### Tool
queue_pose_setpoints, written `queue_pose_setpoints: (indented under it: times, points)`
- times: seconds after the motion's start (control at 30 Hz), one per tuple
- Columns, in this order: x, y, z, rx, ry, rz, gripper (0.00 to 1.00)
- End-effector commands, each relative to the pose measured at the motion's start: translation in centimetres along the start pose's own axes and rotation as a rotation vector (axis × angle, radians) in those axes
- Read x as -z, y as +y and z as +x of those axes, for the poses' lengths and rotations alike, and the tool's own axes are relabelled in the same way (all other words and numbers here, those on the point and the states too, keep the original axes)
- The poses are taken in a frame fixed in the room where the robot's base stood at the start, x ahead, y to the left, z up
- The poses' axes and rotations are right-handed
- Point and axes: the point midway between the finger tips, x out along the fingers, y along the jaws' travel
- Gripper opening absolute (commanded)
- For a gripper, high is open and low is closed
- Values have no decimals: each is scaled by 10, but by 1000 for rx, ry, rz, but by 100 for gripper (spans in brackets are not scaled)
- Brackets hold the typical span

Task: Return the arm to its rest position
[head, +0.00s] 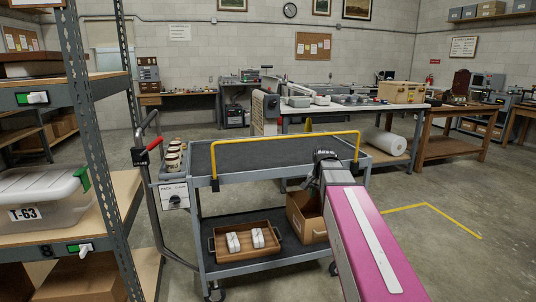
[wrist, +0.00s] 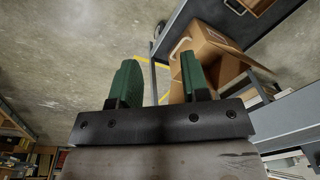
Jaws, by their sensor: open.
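My arm (head: 365,235), pink with a white stripe, reaches from the lower right of the head view toward the right end of the grey cart (head: 198,160). Its dark far end overlaps the cart in that view, and the fingers cannot be made out there. In the wrist view my gripper (wrist: 160,78) shows two green fingers standing wide apart with nothing between them. Beyond the fingers are the concrete floor and an open cardboard box (wrist: 212,50).
The cart's top deck, with a yellow rail (head: 285,138), is empty. Its lower shelf holds a brown tray (head: 250,257) with white items and the cardboard box (head: 303,222). A shelving rack (head: 97,150) stands left. Open floor (head: 450,255) lies right.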

Motion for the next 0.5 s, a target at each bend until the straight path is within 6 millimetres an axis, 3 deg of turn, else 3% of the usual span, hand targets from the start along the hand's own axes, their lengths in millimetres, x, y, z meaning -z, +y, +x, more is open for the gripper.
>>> queue_pose_setpoints:
  times: [0.1, 0.5]
  points:
    - [-18, 12, 32, -11, -10, -75, 42]
    - [-74, 49, 122, -36, -39, -335, 42]
